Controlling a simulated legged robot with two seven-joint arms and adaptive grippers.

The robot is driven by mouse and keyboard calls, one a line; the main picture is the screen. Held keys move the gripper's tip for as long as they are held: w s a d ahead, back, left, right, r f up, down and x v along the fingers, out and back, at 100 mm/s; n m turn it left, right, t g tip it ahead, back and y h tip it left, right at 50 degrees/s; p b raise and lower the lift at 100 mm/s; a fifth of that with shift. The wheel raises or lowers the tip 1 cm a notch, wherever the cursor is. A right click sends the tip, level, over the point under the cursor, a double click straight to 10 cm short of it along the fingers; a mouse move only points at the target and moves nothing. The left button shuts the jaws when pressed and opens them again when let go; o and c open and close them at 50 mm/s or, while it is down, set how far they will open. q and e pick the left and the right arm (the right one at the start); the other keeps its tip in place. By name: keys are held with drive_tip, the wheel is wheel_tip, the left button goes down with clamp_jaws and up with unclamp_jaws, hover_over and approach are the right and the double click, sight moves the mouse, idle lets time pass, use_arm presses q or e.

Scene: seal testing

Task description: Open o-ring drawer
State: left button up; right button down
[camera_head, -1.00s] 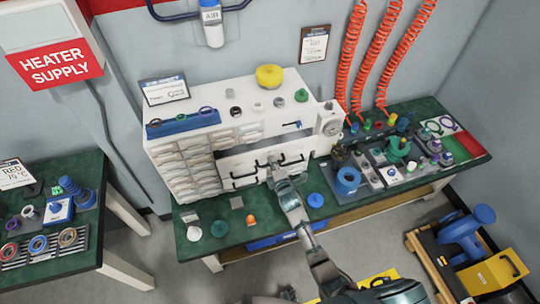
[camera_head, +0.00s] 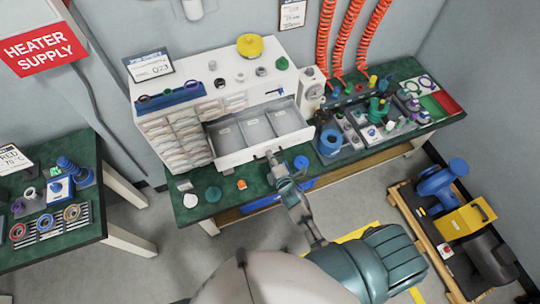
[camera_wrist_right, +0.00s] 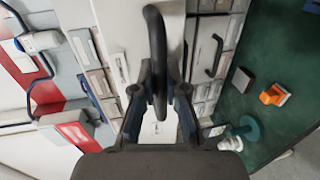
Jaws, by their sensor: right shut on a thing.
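The wide white drawer (camera_head: 292,138) in the white cabinet (camera_head: 300,90) is pulled out. Its grey inside shows several compartments, which look empty apart from small labels. My right gripper (camera_head: 273,157) is at the drawer's front. In the right wrist view, my right gripper (camera_wrist_right: 160,85) has its fingers on both sides of a black bar handle (camera_wrist_right: 154,22) and is shut on it. The handle stands out from the white drawer front. In the head view, the gripper and arm hide part of the drawer front. My left gripper is not in view.
Small white drawers (camera_head: 180,140) stand left of the open drawer. A white piece, a green piece (camera_head: 213,194) and an orange piece (camera_head: 241,184) lie on the green bench below.

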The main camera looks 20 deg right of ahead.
drive_tip(key=shift+f, duration=0.25)
drive_tip(key=c, duration=1.2)
unclamp_jaws()
drive_tip(key=shift+r, duration=0.1)
drive_tip(key=v, duration=1.1)
drive_tip(key=shift+s, duration=0.4)
